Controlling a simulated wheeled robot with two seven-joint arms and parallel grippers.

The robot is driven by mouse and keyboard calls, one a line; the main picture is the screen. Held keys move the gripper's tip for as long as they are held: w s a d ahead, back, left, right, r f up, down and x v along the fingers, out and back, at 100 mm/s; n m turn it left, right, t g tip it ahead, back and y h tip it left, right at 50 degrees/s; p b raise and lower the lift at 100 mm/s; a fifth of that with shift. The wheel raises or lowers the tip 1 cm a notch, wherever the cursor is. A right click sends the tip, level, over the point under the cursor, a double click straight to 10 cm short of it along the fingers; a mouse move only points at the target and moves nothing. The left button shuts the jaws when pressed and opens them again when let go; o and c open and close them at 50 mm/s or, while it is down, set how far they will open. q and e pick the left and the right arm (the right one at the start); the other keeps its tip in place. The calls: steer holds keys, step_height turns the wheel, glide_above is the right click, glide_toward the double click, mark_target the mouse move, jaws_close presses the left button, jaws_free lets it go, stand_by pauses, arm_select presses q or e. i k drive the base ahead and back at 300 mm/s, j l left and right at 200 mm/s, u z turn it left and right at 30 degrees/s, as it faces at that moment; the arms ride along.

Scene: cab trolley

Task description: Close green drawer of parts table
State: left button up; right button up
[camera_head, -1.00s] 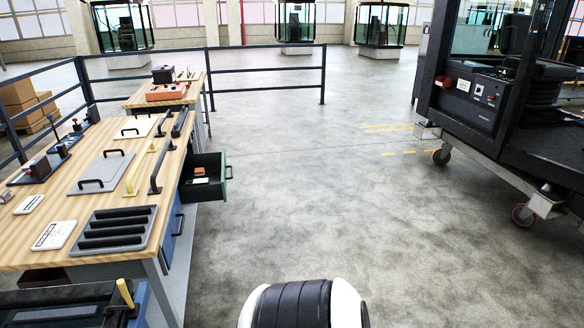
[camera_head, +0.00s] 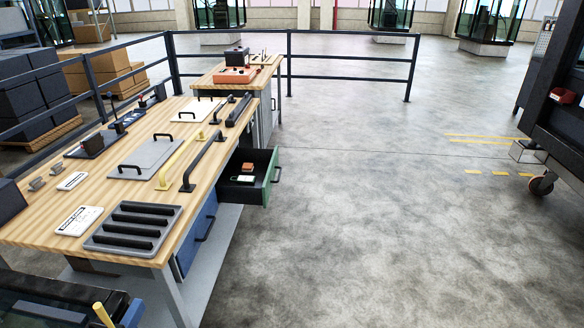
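The green drawer (camera_head: 270,179) is pulled out from the right side of the wooden parts table (camera_head: 60,222). Its front is green with a dark handle (camera_head: 277,173). Inside lie a small orange-brown item (camera_head: 247,168) and a pale item (camera_head: 243,178). Below and nearer is a blue drawer or door front (camera_head: 197,236) with a dark handle, which looks shut. Neither of my grippers shows in the head view.
Grey plates, handle bars, a black ribbed tray (camera_head: 133,229) and labels lie on the tabletop. A second table (camera_head: 232,76) stands behind. Railings (camera_head: 350,57) run behind it. A dark trolley (camera_head: 560,120) stands at right. The floor (camera_head: 390,230) between is clear.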

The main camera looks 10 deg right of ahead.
mark_target(265, 162)
steer(key=i+l, duration=0.35)
steer(key=l, duration=0.2)
steer(key=i+l+u, duration=0.15)
steer(key=i, duration=0.3)
steer(key=i+l+u, duration=0.1)
steer(key=i, duration=0.4)
steer(key=i+l+u, duration=0.15)
steer(key=i, duration=0.3)
